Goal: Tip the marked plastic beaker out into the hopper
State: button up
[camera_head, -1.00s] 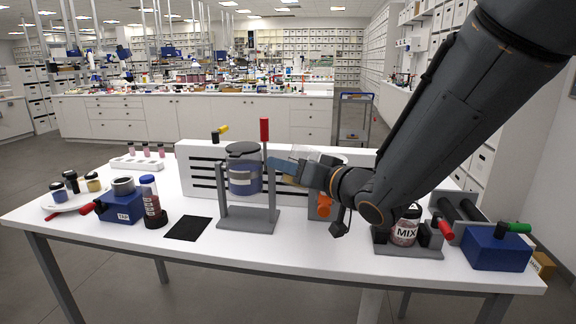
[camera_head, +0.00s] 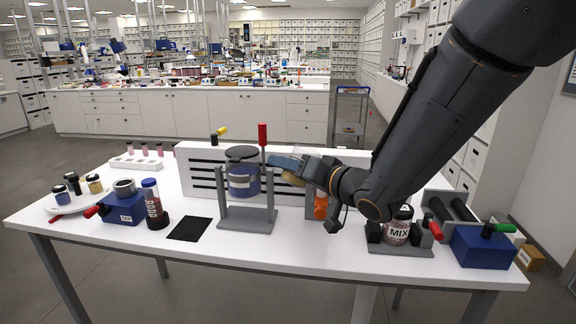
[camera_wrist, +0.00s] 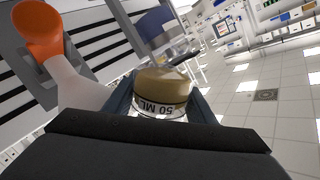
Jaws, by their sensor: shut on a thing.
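My gripper (camera_head: 288,165) is shut on a clear plastic beaker (camera_wrist: 163,88) in the wrist view. The beaker has tan contents and a band marked "50 ML", whose letters appear upside down in that picture. In the head view, a tan part of the beaker (camera_head: 293,179) shows just below my fingers. A clear vessel with blue contents and a dark rim (camera_head: 243,153), apparently the hopper, stands in a grey frame with a red handle, just left of my gripper. The beaker's exact tilt and its mouth are hard to make out.
A slotted white panel (camera_head: 200,160) stands behind. An orange knob (camera_head: 320,207) is below my gripper and shows close in the wrist view (camera_wrist: 40,32). A jar marked MIX (camera_head: 397,232) is to the right. A black mat (camera_head: 188,229) lies front left.

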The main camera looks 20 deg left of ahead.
aim_at(295, 150)
jog(key=shift+s+a+r+m+g+p, duration=0.15)
jog(key=shift+r+m+p, duration=0.4)
jog(key=shift+p, duration=0.85)
jog(key=shift+d+r+m+g+p, duration=0.1)
jog(key=shift+r+m+g+p, duration=0.15)
jog(key=shift+m+p, duration=0.8)
jog(key=shift+s+a+r+m+g+p, duration=0.1)
jog(key=shift+r+m+p, duration=0.3)
jog(key=shift+p, duration=1.3)
jog(key=shift+w+r+m+g+p, duration=0.15)
jog(key=shift+r+m+p, duration=0.4)
jog(key=shift+p, duration=0.75)
jog(key=shift+r+m+g+p, duration=0.15)
jog(key=shift+r+m+p, duration=0.35)
jog(key=shift+p, duration=0.75)
jog(key=shift+w+r+m+y+p, duration=0.1)
jog(key=shift+m+y+p, duration=0.2)
jog(key=shift+m+p, duration=0.05)
jog(key=shift+w+d+r+m+g, duration=0.1)
jog(key=shift+w+r+m+g, duration=0.15)
jog(key=shift+m, duration=0.35)
jog(key=shift+w+d+r+m+g, duration=0.15)
jog(key=shift+r+m, duration=0.25)
jog(key=shift+m, duration=0.2)
jog(key=shift+w+d+r+m+g, duration=0.1)
jog(key=shift+w+r+m+g, duration=0.15)
jog(key=shift+m, duration=0.35)
jog(key=shift+s, duration=0.1)
